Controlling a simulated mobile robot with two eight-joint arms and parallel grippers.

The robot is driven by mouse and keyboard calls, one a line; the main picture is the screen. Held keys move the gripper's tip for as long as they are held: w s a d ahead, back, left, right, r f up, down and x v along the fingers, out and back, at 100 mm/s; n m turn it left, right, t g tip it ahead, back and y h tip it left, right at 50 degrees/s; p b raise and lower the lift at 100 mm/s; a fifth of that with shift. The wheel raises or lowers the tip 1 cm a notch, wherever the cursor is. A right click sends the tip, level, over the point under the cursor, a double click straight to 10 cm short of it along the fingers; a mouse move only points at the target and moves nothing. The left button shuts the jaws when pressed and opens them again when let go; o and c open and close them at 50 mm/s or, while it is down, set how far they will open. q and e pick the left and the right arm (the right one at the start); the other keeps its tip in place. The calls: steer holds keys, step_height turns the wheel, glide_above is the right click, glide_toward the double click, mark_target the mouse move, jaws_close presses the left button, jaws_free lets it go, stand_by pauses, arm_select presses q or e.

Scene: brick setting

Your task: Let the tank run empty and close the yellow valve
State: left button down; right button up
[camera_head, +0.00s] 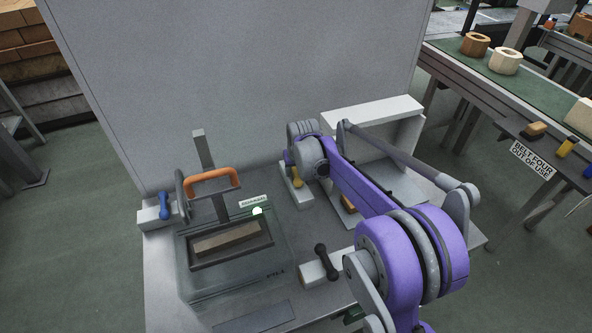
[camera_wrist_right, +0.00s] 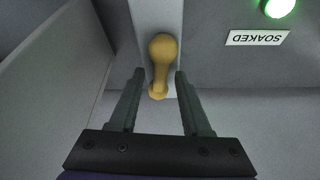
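The yellow valve (camera_head: 297,182) is a small lever on a pale block behind and right of the tank. In the wrist view the yellow valve (camera_wrist_right: 161,50) lies between the fingers of my right gripper (camera_wrist_right: 158,76), which is open with a gap on each side. In the head view my right gripper (camera_head: 295,160) is over the valve, its fingertips mostly hidden. The see-through tank (camera_head: 190,283) holds a brown brick (camera_head: 232,238) in a dark frame; I cannot tell the water level. A green lamp (camera_head: 257,211) is lit by a "SOAKED" label (camera_wrist_right: 257,38). My left gripper is not in view.
A blue lever (camera_head: 164,205) is left of the tank, a black lever (camera_head: 322,262) right of it. An orange handle (camera_head: 212,182) stands above the tank. A white open box (camera_head: 373,113) is behind my right arm. A belt with ring-shaped pieces (camera_head: 505,61) is far right.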

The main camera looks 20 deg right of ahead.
jaws_close()
